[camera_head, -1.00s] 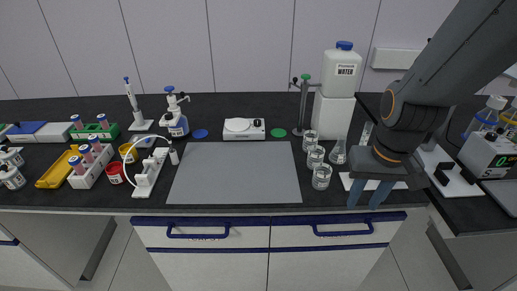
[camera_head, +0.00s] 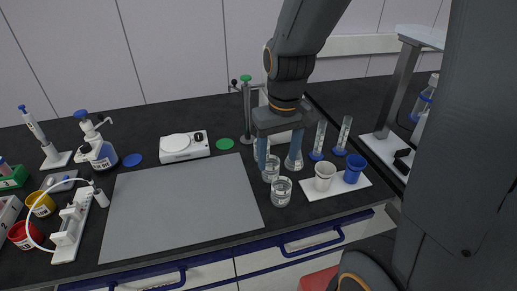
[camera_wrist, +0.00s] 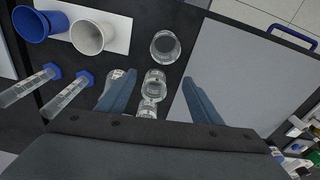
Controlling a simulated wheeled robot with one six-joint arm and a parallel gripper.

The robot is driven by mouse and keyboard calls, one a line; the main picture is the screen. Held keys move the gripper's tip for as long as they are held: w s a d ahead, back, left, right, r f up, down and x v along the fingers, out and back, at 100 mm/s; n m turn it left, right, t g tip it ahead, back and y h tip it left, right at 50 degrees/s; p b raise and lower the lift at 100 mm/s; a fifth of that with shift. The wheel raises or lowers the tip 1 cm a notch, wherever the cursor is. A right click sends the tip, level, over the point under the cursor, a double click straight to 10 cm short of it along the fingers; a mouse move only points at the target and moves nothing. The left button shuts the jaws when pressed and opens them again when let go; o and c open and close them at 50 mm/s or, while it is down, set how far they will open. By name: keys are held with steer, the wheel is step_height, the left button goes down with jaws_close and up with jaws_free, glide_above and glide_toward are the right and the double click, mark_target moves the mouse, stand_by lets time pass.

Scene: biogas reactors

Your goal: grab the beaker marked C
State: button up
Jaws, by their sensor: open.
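Several clear glass beakers stand in a row by the grey mat's right edge. The front beaker (camera_head: 281,192) and the one behind it (camera_head: 271,172) show in the head view; my gripper hides the back of the row. In the wrist view the row runs from the front beaker (camera_wrist: 164,46) through a middle beaker (camera_wrist: 154,82) to a back one (camera_wrist: 147,108). I cannot read which is marked C. My gripper (camera_head: 279,157) is open, pointing down over the row. In the wrist view its fingers (camera_wrist: 159,82) lie either side of the middle beaker, with no visible grip.
A conical flask (camera_head: 294,161) stands close right of the row. White (camera_head: 325,177) and blue (camera_head: 354,168) cups stand on a white mat, with measuring cylinders (camera_head: 342,136) behind. The grey mat (camera_head: 180,210) is clear. A stand (camera_head: 247,110) rises behind.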

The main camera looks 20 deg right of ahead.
steer(key=w+n+g+b, duration=0.1)
steer(key=w+n+b, duration=0.25)
steer(key=w, duration=1.05)
steer(key=shift+w+f+p, duration=0.2)
steer(key=shift+f+p, duration=0.45)
steer(key=shift+f, duration=3.45)
steer(key=c, duration=1.1)
steer(key=shift+c, duration=0.2)
